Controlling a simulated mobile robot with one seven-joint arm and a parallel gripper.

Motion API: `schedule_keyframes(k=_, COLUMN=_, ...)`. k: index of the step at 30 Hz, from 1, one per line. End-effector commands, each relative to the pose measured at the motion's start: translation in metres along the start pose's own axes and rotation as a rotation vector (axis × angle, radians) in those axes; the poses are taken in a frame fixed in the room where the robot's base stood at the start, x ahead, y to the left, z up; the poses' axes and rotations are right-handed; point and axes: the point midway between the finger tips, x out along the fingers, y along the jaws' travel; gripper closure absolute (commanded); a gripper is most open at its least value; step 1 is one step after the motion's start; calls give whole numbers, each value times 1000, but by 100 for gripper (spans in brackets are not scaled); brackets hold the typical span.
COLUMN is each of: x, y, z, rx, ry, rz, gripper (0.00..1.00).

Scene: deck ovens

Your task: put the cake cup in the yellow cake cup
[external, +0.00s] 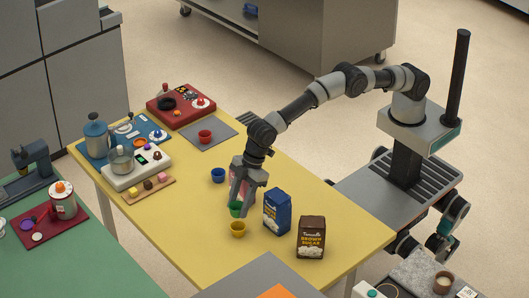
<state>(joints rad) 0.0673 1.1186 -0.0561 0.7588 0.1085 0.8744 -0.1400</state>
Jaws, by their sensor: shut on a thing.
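My gripper (238,206) points down over the yellow table and is shut on a small green cake cup (236,209). The yellow cake cup (238,229) stands on the table just in front of the green cup, a little lower in the picture. The green cup is close to it but appears apart from it. Whether the green cup touches the table is hard to tell. The fingers hide part of the green cup.
A blue cup (218,175) and a red cup (205,136) on a grey mat stand further back. A blue bag (277,211) and a brown sugar bag (311,237) stand to the right. A pink thing (235,178) is partly hidden behind my gripper.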

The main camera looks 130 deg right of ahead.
Motion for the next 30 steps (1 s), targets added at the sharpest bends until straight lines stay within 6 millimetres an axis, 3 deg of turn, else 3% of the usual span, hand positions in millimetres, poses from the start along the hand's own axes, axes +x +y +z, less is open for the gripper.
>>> schedule_keyframes(k=9, x=42, y=0, z=18, rx=0, ry=-3, rz=0, gripper=82)
schedule_keyframes(k=30, x=57, y=0, z=24, rx=0, ry=0, rz=0, gripper=82)
